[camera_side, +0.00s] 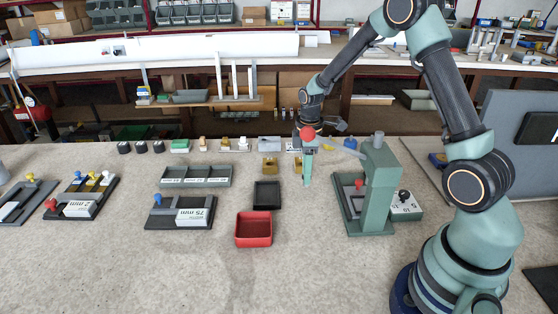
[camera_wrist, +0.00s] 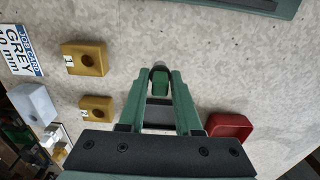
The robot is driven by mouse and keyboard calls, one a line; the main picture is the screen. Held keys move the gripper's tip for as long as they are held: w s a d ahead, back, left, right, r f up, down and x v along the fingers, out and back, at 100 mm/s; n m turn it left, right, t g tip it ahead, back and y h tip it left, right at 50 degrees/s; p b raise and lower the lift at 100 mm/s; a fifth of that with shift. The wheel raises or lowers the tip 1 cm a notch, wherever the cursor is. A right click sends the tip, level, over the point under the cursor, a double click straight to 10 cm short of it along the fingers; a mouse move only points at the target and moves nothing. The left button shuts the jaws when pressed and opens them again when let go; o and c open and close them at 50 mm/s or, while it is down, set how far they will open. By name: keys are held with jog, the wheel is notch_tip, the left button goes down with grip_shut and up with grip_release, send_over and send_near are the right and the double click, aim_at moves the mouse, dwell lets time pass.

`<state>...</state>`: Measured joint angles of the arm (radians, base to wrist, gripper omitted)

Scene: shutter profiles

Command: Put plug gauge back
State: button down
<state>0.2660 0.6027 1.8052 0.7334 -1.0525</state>
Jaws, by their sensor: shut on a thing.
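My gripper (camera_side: 307,178) points down over the table, its fingers just right of two brass blocks in the side view. In the wrist view my gripper (camera_wrist: 160,82) is shut on the plug gauge (camera_wrist: 160,76), a green piece with a grey rounded end between the fingertips. In the side view the gauge cannot be told from the green fingers. One brass block (camera_wrist: 85,58) and a smaller brass block (camera_wrist: 97,108), each with a round hole, are left of the gripper in the wrist view. The brass blocks (camera_side: 270,168) also show in the side view.
A red tray (camera_side: 253,241) and a black tray (camera_side: 267,205) lie in front of the blocks. A green press-like stand (camera_side: 381,185) rises to the right. A job card (camera_wrist: 22,50) is at the wrist view's left. The front of the table is clear.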

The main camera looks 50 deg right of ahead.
jog(key=shift+f, duration=1)
jog(key=shift+f, duration=0.1)
jog(key=c, duration=0.6)
grip_release()
notch_tip(320, 180, up, 12)
jog(key=shift+r, duration=0.1)
